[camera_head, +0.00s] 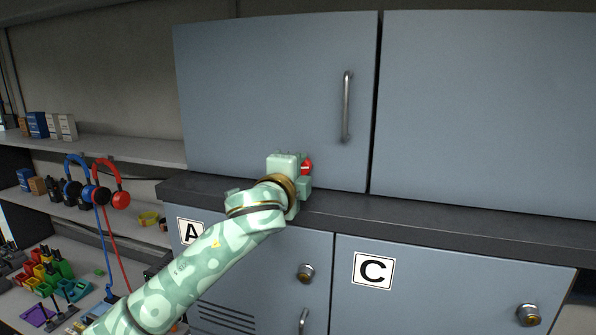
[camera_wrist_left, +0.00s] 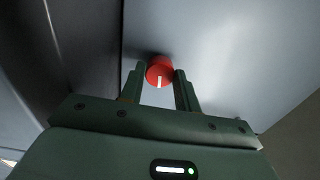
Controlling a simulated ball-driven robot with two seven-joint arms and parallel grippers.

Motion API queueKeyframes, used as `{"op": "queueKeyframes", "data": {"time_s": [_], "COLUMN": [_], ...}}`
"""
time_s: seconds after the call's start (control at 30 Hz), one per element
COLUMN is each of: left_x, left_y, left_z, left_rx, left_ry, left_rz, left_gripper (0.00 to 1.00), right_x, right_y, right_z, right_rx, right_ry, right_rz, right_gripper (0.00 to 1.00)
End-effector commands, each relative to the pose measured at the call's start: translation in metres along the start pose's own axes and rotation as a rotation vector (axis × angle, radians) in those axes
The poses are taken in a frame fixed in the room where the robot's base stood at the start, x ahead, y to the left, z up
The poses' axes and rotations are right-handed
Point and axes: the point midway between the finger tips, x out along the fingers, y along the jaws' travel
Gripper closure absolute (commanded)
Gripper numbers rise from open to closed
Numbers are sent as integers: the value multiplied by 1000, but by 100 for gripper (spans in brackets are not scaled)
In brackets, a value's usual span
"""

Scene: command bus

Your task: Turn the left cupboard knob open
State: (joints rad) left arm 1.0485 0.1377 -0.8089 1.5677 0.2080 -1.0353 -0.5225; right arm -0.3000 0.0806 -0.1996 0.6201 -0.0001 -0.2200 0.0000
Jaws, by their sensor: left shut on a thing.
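The red knob (camera_head: 307,165) sits low on the upper left cupboard door (camera_head: 265,80), near its lower right area. My left gripper (camera_head: 297,174) is at the knob and partly hides it in the head view. In the left wrist view the red knob (camera_wrist_left: 159,69) sits between the two fingers, which are shut on it. A white mark on the knob points down toward the gripper's palm in that view. The door looks closed, flush with the upper right door (camera_head: 485,100). My right gripper is not in view.
A vertical metal handle (camera_head: 346,106) is on the same door, above and right of the knob. A dark ledge (camera_head: 430,222) runs below. Lower doors carry labels A (camera_head: 190,231) and C (camera_head: 373,270). Shelves with headphones (camera_head: 112,180) and small items stand at left.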

Motion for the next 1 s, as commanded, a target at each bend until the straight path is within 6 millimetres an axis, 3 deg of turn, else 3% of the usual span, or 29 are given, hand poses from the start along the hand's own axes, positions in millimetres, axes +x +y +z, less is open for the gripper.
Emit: {"op": "queueKeyframes", "data": {"time_s": [0.3,0.83,0.87,0.9,0.93,1.0], "left_x": [0,0,0,0,0,0], "left_y": [2,2,2,2,2,1], "left_z": [0,0,0,0,0,0], "left_rx": [121,143,143,143,143,143], "left_ry": [0,0,0,0,0,0], "left_rz": [3,3,3,3,3,2], "left_gripper": [90,90,65,54,46,46], "right_x": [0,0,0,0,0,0], "right_y": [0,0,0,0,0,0], "right_z": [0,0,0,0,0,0], "right_rx": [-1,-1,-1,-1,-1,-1], "right_ry": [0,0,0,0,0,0], "right_rz": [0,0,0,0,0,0], "right_gripper": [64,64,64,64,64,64]}}
